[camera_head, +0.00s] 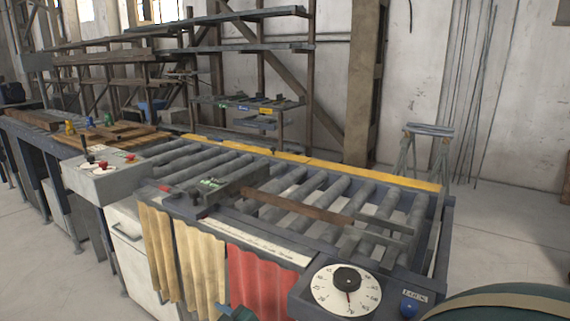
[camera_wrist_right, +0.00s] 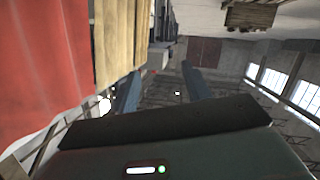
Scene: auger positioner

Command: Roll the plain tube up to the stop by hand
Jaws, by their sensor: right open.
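A long rust-brown bar (camera_head: 300,205), which may be the plain tube, lies lengthwise over the grey rollers (camera_head: 285,213) in the head view. Its left end meets a dark grey block with green markings (camera_head: 218,187). Its right end reaches a grey bracket (camera_head: 385,222). I cannot tell which of these is the stop, or whether the bar touches them. My right gripper (camera_wrist_right: 160,72) shows two blue-grey fingers, apart and empty, in the right wrist view. It is beside the curtains, clear of the bar. My left gripper is not in view.
A yellow rail (camera_head: 300,162) runs along the bench's far side. A white dial (camera_head: 346,290) and blue knob (camera_head: 409,307) sit at the near right corner. Red (camera_head: 262,285) and tan curtains (camera_head: 200,265) hang in front. A control box (camera_head: 103,178) stands left.

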